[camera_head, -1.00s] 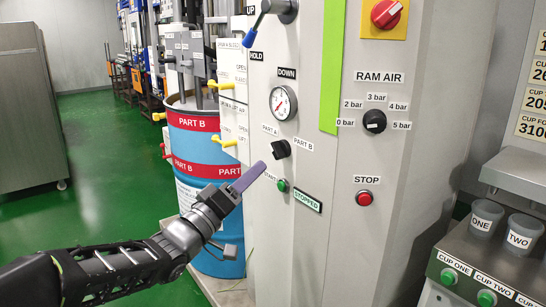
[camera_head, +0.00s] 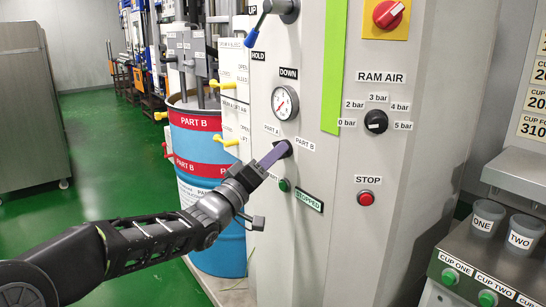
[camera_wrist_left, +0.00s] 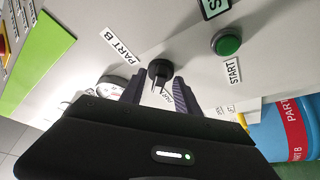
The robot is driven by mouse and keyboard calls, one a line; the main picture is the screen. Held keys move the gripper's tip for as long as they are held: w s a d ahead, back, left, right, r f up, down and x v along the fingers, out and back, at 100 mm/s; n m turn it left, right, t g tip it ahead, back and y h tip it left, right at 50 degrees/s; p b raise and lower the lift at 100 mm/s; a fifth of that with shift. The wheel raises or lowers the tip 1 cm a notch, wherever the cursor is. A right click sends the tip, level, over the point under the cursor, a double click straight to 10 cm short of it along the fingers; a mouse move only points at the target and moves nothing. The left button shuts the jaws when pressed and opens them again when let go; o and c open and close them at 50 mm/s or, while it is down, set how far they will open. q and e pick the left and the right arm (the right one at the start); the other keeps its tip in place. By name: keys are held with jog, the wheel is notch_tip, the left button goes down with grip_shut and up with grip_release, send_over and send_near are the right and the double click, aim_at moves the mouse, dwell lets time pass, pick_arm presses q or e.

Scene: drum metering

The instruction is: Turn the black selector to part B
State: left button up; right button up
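The black selector (camera_head: 286,147) is on the pale machine panel, between the PART A label (camera_head: 272,129) and the PART B label (camera_head: 305,144). My left gripper (camera_head: 278,153) is at it, and its purple fingers cover part of it in the head view. In the left wrist view the selector (camera_wrist_left: 160,69) shows beyond and between the two fingertips (camera_wrist_left: 160,90), which stand apart on either side. The fingers are open, and I cannot tell whether they touch the knob. The PART B label (camera_wrist_left: 120,46) is beside it. My right gripper is not in view.
The green START button (camera_head: 284,185) is just below the selector, with the STOPPED sign (camera_head: 308,201) beside it. A gauge (camera_head: 285,103) is above. The ram air knob (camera_head: 376,121) and red stop button (camera_head: 366,198) are to the right. A blue drum (camera_head: 195,150) stands left.

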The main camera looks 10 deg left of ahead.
pick_arm(q)
grip_shut()
dwell(0.3)
dwell(0.3)
